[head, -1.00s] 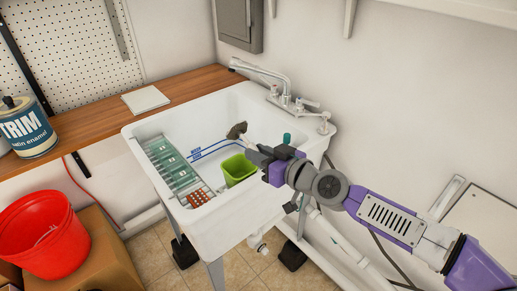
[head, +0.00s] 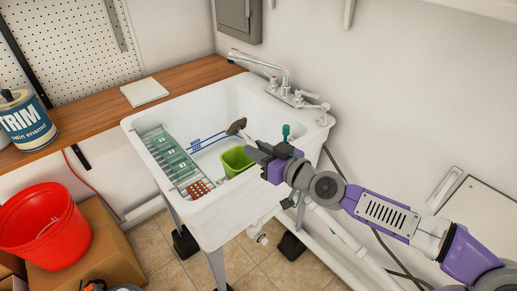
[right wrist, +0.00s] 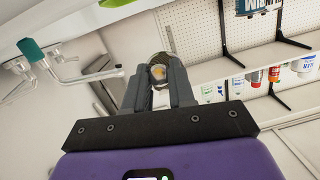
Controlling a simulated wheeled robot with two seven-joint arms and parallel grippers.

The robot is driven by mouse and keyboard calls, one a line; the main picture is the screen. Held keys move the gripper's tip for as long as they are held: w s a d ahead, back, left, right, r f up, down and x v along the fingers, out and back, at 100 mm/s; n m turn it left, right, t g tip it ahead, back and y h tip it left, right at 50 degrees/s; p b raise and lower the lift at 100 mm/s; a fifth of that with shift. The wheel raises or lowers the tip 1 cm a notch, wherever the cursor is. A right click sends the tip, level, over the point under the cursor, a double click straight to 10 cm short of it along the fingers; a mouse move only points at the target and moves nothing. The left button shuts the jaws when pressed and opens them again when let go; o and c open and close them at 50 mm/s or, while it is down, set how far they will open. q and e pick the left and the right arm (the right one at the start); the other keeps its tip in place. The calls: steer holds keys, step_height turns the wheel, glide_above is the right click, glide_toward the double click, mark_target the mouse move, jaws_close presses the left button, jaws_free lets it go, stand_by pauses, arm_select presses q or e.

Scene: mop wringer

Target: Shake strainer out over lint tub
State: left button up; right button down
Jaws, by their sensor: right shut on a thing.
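My right gripper (head: 262,151) is shut on the strainer's pale handle, at the right side of the sink. The strainer's brown-grey head (head: 236,126) points up and left from the fingers. In the right wrist view a round part of the strainer (right wrist: 158,70) shows between the fingers. The green lint tub (head: 235,161) stands in the sink, below the strainer in the head view. Its right side is partly hidden by my gripper. I cannot tell the strainer's exact height over it or see what is in the tub. My left gripper is not in view.
The white sink (head: 205,236) holds a ridged board with green panels (head: 172,157) and a red dotted piece (head: 200,188). The tap (head: 262,66) and a teal-topped item (head: 286,131) are behind my gripper. A red bucket (head: 42,228) is at left.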

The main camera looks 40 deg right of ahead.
steer(key=shift+r, duration=0.5)
steer(key=shift+f, duration=0.1)
stand_by(4.7)
